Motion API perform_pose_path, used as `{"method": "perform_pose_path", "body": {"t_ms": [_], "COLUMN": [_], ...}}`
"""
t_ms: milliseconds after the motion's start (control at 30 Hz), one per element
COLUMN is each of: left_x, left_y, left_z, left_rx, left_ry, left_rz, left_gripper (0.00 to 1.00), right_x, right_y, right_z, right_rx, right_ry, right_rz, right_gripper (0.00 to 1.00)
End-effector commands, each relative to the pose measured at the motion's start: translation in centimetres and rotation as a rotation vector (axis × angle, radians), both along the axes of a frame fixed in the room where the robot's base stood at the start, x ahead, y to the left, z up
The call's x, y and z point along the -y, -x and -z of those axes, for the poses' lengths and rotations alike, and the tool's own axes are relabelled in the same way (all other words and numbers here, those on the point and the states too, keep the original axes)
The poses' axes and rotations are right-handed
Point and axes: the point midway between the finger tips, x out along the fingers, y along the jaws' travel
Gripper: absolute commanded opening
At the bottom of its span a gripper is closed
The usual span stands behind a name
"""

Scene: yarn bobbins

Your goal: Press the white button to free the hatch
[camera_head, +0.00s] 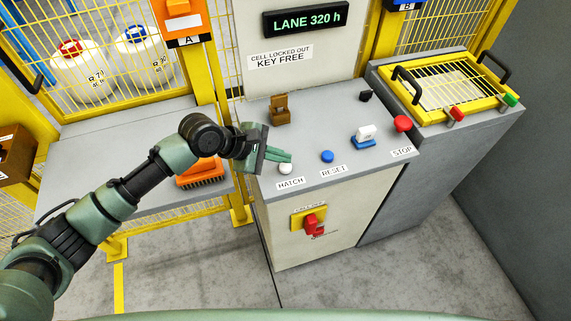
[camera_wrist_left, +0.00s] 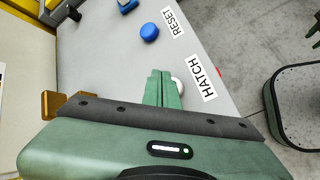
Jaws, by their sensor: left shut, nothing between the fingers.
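The white button (camera_head: 285,169) sits on the grey console top behind the HATCH label (camera_head: 291,183). My left gripper (camera_head: 288,157) is shut and empty, its green fingertips just behind and above the button in the head view. In the left wrist view the fingers (camera_wrist_left: 162,90) partly cover the white button (camera_wrist_left: 177,84), which shows at their right side. I cannot tell whether they touch it. The hatch (camera_head: 446,88) is a yellow-framed mesh cover with black handles on the right-hand cabinet, and it looks closed.
A blue button (camera_head: 327,156) by the RESET label, a blue-and-white switch (camera_head: 365,134) and a red STOP button (camera_head: 402,124) stand to the right on the console. A brown bracket (camera_head: 280,110) stands behind my gripper. A red switch (camera_head: 311,223) is on the console's front.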

Motion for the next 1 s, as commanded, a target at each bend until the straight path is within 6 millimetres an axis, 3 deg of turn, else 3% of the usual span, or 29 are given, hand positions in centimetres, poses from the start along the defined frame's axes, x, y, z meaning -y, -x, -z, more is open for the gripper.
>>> {"method": "perform_pose_path", "body": {"t_ms": [1000], "left_x": [0.04], "left_y": [0.04], "left_z": [0.38], "left_rx": [-0.002], "left_ry": [0.001], "left_rz": [0.000], "left_gripper": [0.00], "right_x": [-0.12], "right_y": [0.00], "right_z": [-0.64], "right_rx": [0.000], "right_ry": [-0.001], "right_rz": [0.001], "right_gripper": [0.36]}}
